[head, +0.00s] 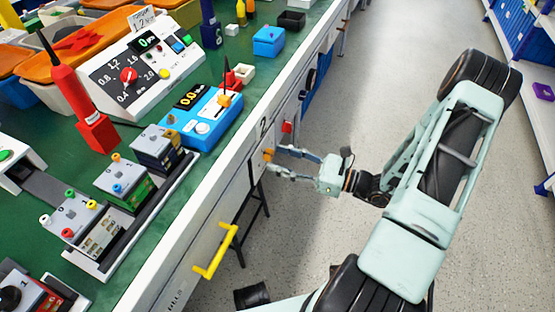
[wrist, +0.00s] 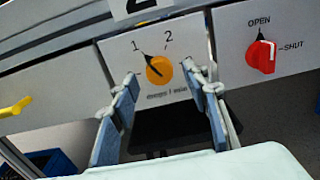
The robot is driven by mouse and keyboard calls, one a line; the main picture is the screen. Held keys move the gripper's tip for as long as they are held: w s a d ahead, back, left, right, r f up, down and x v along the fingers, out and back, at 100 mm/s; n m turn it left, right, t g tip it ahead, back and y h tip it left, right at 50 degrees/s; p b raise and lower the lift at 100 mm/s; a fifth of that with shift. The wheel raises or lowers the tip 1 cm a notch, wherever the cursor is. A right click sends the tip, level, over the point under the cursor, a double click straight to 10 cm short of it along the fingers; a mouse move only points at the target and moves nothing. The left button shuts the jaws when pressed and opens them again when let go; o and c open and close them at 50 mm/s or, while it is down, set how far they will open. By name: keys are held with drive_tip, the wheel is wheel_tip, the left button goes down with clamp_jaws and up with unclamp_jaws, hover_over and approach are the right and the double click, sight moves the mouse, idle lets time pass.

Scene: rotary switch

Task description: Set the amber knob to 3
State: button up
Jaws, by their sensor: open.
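The amber knob (wrist: 159,69) sits on a white front panel below the table edge, with a dark pointer mark toward its upper left, at the 1. The numbers 1 and 2 show above it; no 3 is visible, and my right finger covers part of the panel there. Small print under the knob is too blurred to read fully. In the head view the amber knob (head: 268,154) shows at the panel, partly by my fingertips. My gripper (wrist: 160,77) is open, its fingers to the left and right of the knob. I cannot tell whether they touch it.
A red knob (wrist: 262,55) marked OPEN and SHUT is on the panel to the right. A yellow handle (head: 215,252) sticks out to the left. The green bench top (head: 125,153) above holds control boxes and bins. The floor (head: 370,90) beyond my arm is clear.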

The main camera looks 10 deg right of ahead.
drive_tip(key=shift+w+a, duration=0.4)
drive_tip(key=shift+a, duration=0.15)
drive_tip(key=c, duration=1.2)
drive_tip(key=shift+o, duration=0.2)
